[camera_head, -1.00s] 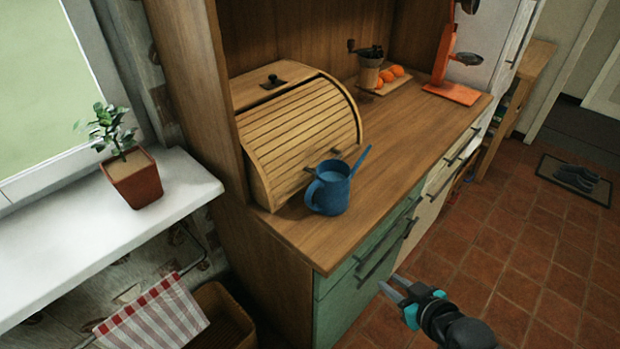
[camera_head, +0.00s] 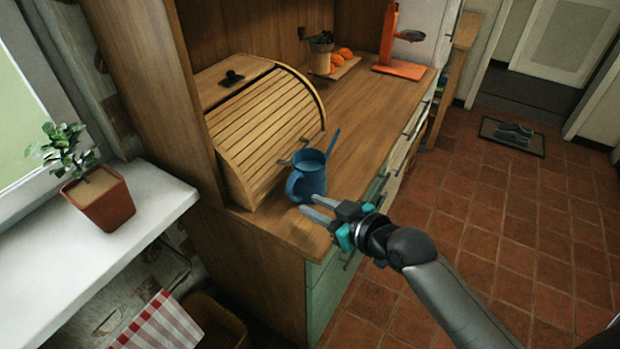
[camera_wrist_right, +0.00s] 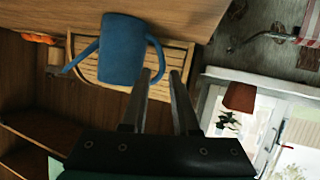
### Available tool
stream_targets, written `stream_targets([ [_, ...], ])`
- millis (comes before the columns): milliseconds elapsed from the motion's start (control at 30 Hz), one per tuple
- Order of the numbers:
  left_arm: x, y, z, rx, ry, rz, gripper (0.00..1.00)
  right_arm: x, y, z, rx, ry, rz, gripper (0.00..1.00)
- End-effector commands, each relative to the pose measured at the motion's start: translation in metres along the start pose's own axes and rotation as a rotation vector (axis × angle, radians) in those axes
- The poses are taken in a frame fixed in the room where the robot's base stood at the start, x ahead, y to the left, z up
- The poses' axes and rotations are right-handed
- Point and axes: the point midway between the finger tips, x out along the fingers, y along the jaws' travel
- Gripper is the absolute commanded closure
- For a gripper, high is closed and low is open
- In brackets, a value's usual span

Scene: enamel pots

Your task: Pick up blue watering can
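The blue watering can (camera_head: 308,178) stands upright on the wooden counter, in front of the roll-top bread box. Its spout points up and to the right, and its handle is on the left. In the right wrist view the can (camera_wrist_right: 122,50) is just ahead and to the left of the open fingertips (camera_wrist_right: 160,78). I cannot tell whether a finger touches it. My left gripper is not in view.
The bread box (camera_head: 262,120) stands right behind the can. Oranges (camera_head: 343,53) and an orange device (camera_head: 390,50) are farther back on the counter (camera_head: 365,125). A potted plant (camera_head: 98,195) stands on the white windowsill at left.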

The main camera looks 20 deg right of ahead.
Motion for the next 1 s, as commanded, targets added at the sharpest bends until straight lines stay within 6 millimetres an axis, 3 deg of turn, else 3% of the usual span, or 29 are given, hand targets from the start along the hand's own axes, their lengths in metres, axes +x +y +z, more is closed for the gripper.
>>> stream_targets([
  [100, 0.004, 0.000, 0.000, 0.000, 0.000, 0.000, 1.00, 0.018, 0.000, 0.000, 0.001, 0.003, 0.001, 0.72],
  [433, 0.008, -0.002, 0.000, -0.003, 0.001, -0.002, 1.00, 0.040, -0.001, 0.000, 0.001, 0.001, 0.000, 0.72],
  [733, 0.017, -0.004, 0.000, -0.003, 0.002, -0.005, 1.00, 0.078, -0.003, -0.001, 0.001, 0.002, 0.001, 0.72],
  [1000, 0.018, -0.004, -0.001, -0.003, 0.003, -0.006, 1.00, 0.086, -0.003, -0.002, -0.001, 0.000, 0.001, 0.72],
])
